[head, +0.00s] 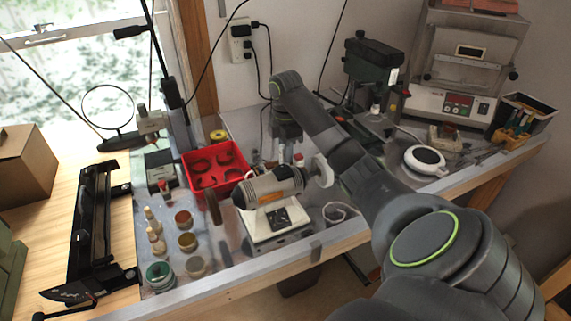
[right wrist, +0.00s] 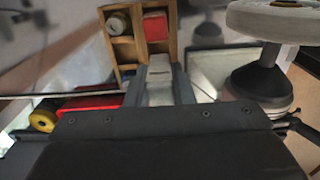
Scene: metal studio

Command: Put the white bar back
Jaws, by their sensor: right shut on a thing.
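The white bar (right wrist: 160,68) shows in the right wrist view as a pale block between the fingers of my right gripper (right wrist: 159,88). The gripper is shut on it. Beyond the bar is a wooden box with compartments (right wrist: 125,50), with a white roll and a red block in it. I cannot tell whether the bar touches the box. My left gripper is not in view.
The polishing motor (head: 270,187) with its wheels stands close in front of the right gripper. A red tray (head: 215,168) is to its left, a drill press (head: 372,75) to its right. Several small jars stand at the bench's front left. A white round device (head: 425,160) lies right.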

